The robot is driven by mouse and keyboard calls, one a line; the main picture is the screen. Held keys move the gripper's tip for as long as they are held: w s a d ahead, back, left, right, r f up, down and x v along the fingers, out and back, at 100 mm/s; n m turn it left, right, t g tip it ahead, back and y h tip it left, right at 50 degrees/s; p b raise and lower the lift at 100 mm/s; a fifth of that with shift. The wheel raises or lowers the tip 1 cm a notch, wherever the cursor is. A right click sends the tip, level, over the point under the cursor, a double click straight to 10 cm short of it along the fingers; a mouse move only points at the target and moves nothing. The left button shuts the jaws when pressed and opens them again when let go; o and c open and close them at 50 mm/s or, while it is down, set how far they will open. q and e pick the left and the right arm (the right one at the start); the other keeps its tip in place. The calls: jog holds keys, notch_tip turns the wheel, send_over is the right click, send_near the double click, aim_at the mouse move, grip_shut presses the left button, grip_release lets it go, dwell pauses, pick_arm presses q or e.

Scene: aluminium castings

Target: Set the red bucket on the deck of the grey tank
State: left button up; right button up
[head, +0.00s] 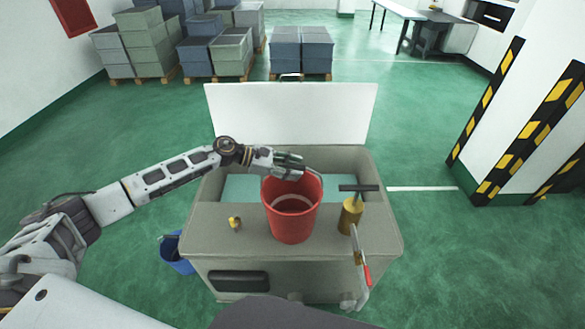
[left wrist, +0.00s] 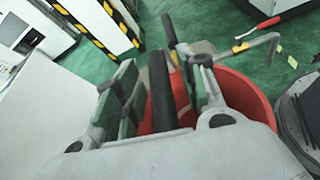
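The red bucket (head: 292,217) stands upright at the front of the grey tank (head: 225,262), apparently resting on its deck (head: 250,228). My left gripper (head: 298,165) is over the bucket's opening, reaching in from the left. Its two fingers look spread apart. In the left wrist view a dark bar (left wrist: 161,90) lies between the fingers, with gaps beside it; I cannot tell whether it is the bucket's handle grip. The red bucket (left wrist: 245,92) shows below and to the right there. A bent metal rod (left wrist: 250,46) shows beyond the fingers. My right gripper is not in view.
A brass pump with a dark T-handle (head: 351,215) stands close right of the bucket. A small brass fitting (head: 235,223) is on the deck to the left. A red-handled tool (head: 361,258) is at the front right. The white lid (head: 290,112) stands raised behind. A blue bucket (head: 177,255) is on the floor.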

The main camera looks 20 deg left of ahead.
pick_arm(q)
jog(key=shift+r, duration=0.1)
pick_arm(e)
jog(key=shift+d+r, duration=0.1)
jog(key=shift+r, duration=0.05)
pick_arm(q)
jog(key=shift+v, duration=0.95)
jog(key=b+v, duration=0.2)
jog(key=v, duration=0.8)
jog(key=shift+b, duration=0.3)
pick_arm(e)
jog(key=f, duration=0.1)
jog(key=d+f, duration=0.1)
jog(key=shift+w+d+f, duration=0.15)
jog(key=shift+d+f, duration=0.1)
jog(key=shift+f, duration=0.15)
pick_arm(q)
jog(key=shift+a, duration=0.1)
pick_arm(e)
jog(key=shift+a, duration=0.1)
